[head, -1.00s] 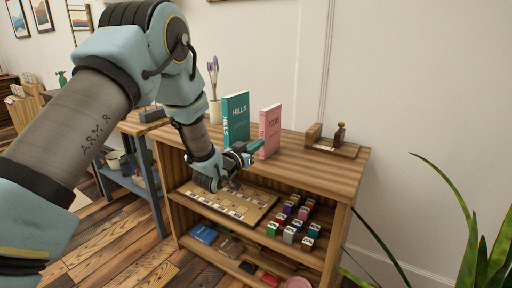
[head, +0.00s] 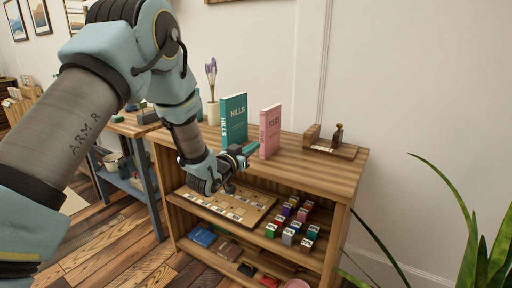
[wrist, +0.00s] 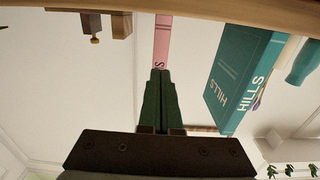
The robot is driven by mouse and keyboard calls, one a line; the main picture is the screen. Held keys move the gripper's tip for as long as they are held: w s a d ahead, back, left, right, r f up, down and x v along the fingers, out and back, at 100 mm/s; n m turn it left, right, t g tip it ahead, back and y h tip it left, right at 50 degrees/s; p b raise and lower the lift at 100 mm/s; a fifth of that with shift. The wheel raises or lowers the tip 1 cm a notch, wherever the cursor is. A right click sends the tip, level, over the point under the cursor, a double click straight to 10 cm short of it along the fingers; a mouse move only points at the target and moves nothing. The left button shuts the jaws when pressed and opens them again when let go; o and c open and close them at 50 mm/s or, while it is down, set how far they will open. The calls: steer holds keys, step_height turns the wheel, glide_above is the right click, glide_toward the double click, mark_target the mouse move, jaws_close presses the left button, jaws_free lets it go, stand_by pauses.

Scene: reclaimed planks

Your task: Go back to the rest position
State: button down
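My arm reaches in from the left in the head view, and my gripper (head: 250,149) is in front of the shelf unit, near its top edge. In the wrist view my gripper's two green fingers (wrist: 160,100) lie together, with nothing visible between them. The pink book (head: 270,132) stands upright on the shelf unit's top and shows beyond the fingertips in the wrist view (wrist: 162,40). The teal HILLS book (head: 234,116) stands to its left and also shows in the wrist view (wrist: 240,80). The wrist view is upside down.
The wooden shelf unit (head: 325,170) holds a board (head: 240,205) and several small coloured blocks (head: 291,224) on its middle shelf. A wooden stand (head: 330,148) and a vase (head: 213,112) are on top. A green plant (head: 480,245) is at the right.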

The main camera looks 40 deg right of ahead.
steer(key=shift+s+a, duration=0.2)
steer(key=shift+a, duration=0.5)
steer(key=w+a+r+n+t+y+p, duration=0.35)
steer(key=w+a+y, duration=0.25)
steer(key=w+a, duration=0.65)
steer(key=w+a+r+n+y+p, duration=0.1)
steer(key=a+n+y, duration=0.15)
steer(key=a, duration=0.65)
steer(key=w+a+r+n+y+p, duration=0.1)
steer(key=w+a+y+p, duration=0.15)
steer(key=a, duration=0.65)
steer(key=s+a+r+n+g+y+p, duration=0.1)
steer(key=s+a+n+y, duration=0.15)
steer(key=a, duration=0.65)
steer(key=s+a+r+n+g+y+p, duration=0.15)
steer(key=s+a, duration=0.25)
steer(key=a, duration=0.4)
steer(key=s+a+r+n+g+y+p, duration=0.2)
steer(key=s+a+g, duration=0.2)
steer(key=s+a, duration=0.6)
steer(key=shift+s+a+r+n, duration=0.3)
steer(key=shift+s+r+n, duration=0.1)
steer(key=shift+s, duration=0.55)
